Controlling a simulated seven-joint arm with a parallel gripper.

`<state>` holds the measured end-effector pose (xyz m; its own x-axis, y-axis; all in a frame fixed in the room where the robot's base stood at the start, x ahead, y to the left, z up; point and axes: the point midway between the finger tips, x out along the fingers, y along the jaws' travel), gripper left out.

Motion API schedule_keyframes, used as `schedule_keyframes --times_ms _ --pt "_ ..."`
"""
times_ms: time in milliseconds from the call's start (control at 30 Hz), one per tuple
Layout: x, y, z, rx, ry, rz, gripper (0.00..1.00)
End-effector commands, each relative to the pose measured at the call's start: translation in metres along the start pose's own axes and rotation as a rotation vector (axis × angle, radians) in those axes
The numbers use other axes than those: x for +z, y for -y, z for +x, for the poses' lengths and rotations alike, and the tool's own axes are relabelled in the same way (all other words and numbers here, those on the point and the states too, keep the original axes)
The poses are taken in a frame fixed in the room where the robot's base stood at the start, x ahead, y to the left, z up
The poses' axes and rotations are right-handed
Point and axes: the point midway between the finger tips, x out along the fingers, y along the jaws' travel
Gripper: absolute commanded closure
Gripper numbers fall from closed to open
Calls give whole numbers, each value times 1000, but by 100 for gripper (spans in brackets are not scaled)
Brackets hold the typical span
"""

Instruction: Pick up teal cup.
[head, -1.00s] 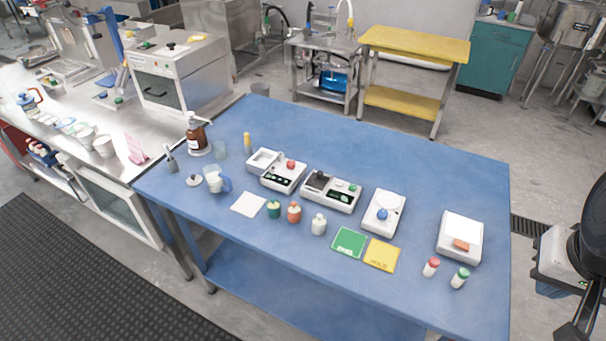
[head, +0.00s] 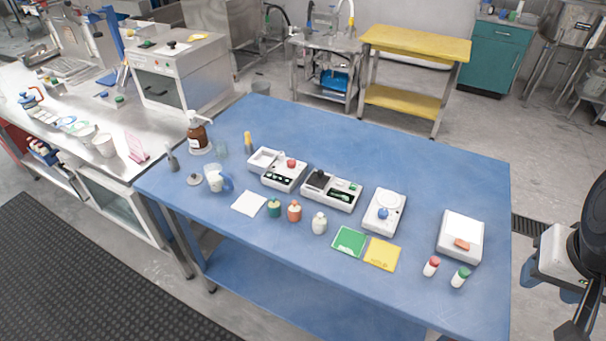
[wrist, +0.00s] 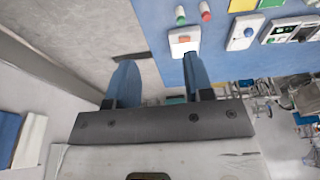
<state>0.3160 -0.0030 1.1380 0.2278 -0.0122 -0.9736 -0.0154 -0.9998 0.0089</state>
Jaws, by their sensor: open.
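A small teal-green cup-like container (head: 274,208) with a pale top stands upright on the blue table in the head view. It is left of an orange one of like shape. A pale, see-through blue-green cup (head: 221,149) stands farther back at the left; I cannot tell for certain which is the teal cup. My gripper (head: 530,270) is off the table's right edge, far from both. In the wrist view my gripper (wrist: 158,78) shows two blue fingers wide apart with nothing between them. Neither teal thing is clear in the wrist view.
An orange container (head: 294,211) and a white one (head: 319,224) stand close to the teal-green one. White devices (head: 383,211) line the table's middle. The table's back right is clear.

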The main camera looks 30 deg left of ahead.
Motion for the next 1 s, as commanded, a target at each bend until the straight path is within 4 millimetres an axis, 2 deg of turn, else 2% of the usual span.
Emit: schedule_keyframes --times_ms 267,467,767,1000 --pt "-13 9 9 32 43 -104 53" --pt "-33 26 23 82 101 -261 53" --pt "-65 61 48 175 187 -536 53" --pt "-88 97 71 254 249 -757 53"
